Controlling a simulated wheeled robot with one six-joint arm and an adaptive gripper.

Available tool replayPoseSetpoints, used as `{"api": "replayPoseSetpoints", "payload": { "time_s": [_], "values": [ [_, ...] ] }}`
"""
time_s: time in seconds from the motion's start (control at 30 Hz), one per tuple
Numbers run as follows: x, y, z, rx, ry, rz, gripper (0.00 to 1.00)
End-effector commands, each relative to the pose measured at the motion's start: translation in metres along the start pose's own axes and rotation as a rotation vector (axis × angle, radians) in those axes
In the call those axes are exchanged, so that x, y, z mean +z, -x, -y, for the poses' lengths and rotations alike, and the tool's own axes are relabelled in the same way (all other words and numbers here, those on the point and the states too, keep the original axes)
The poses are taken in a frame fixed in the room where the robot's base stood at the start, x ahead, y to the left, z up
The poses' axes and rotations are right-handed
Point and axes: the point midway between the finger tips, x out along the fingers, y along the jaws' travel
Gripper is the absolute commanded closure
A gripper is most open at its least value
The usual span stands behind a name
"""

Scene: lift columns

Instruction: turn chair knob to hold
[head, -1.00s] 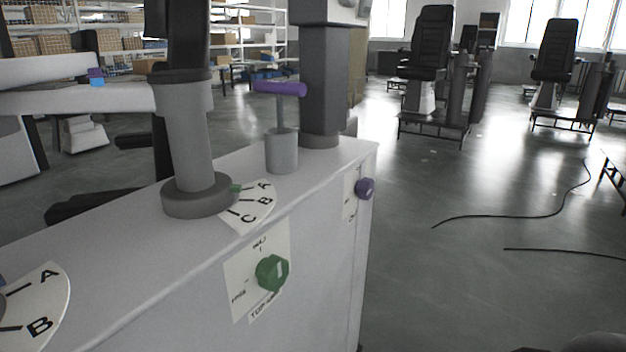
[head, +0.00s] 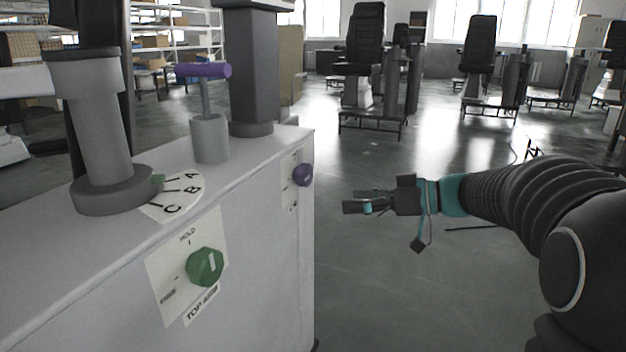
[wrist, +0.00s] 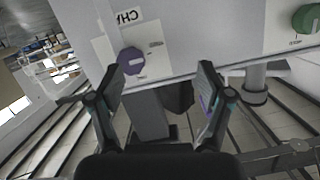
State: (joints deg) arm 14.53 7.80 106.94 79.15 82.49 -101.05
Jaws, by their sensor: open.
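The purple knob (head: 303,175) sits on a white label plate at the far right end of the cabinet's side. In the wrist view the purple knob (wrist: 131,61) has a sign starting "CHA" beside it; the rest of that word is cut off. Its setting is too small to read. My gripper (head: 358,202) is to the right of the knob in the head view, apart from it. In the wrist view my gripper (wrist: 160,85) is open and empty, with the knob beyond the left finger's tip.
A green knob (head: 205,267) on a plate reading "HOLD" is nearer on the same side. A purple-handled lever (head: 203,71) and grey columns stand on the cabinet top (head: 150,165). Open floor (head: 400,290) lies right of the cabinet; black chairs (head: 365,40) are behind.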

Motion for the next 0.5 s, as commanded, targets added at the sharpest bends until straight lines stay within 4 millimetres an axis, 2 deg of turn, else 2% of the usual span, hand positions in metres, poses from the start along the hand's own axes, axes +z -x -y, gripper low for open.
{"api": "replayPoseSetpoints", "payload": {
  "time_s": [0.03,0.2,0.37,0.5],
  "values": [
    [-0.003,0.003,-0.018,0.001,0.043,-0.056,0.21],
    [-0.018,0.013,-0.050,0.019,0.175,-0.194,0.21],
    [-0.025,0.012,-0.057,0.026,0.216,-0.233,0.21],
    [-0.029,-0.004,-0.057,0.025,0.218,-0.233,0.21]
  ]
}}
